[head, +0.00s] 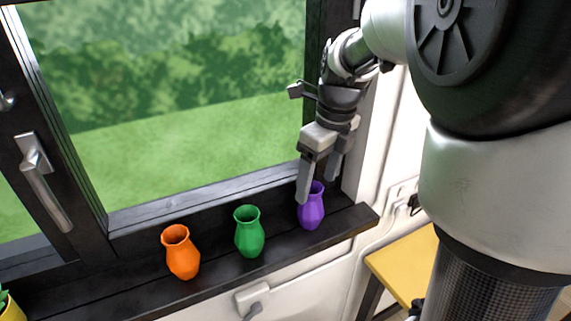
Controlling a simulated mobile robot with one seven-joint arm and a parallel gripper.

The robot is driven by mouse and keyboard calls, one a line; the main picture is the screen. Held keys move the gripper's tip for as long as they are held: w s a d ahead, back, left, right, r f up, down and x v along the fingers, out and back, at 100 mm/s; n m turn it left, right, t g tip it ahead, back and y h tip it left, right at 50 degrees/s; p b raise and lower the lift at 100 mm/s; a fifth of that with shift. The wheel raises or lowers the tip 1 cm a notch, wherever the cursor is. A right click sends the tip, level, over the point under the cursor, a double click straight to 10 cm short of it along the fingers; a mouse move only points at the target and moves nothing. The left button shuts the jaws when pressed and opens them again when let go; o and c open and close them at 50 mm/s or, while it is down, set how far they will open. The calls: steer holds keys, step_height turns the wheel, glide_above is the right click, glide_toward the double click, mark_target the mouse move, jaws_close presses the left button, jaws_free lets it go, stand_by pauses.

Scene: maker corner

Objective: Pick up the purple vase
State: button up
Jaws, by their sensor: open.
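The purple vase (312,212) stands upright near the right end of the dark window sill. My gripper (318,186) points down from above it, with its two fingers spread apart. The left finger overlaps the vase's upper left side in the picture, and the right finger is behind its upper right. I cannot tell whether either finger touches the vase. Part of the rim is hidden behind the left finger.
A green vase (249,238) and an orange vase (182,258) stand left of the purple one on the sill (216,275). The window frame (200,205) rises close behind. A yellow-topped table (403,268) stands lower right.

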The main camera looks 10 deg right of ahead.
mark_target(309, 201)
steer(key=shift+w+a+f, duration=0.15)
steer(key=shift+a+f, duration=0.05)
steer(key=shift+f, duration=0.95)
steer(key=shift+w+a+f, duration=0.2)
steer(key=shift+f, duration=1)
steer(key=shift+w+a+f, duration=0.15)
steer(key=shift+a+f, duration=0.05)
steer(key=shift+f, duration=0.95)
steer(key=shift+c, duration=0.5)
steer(key=c, duration=1)
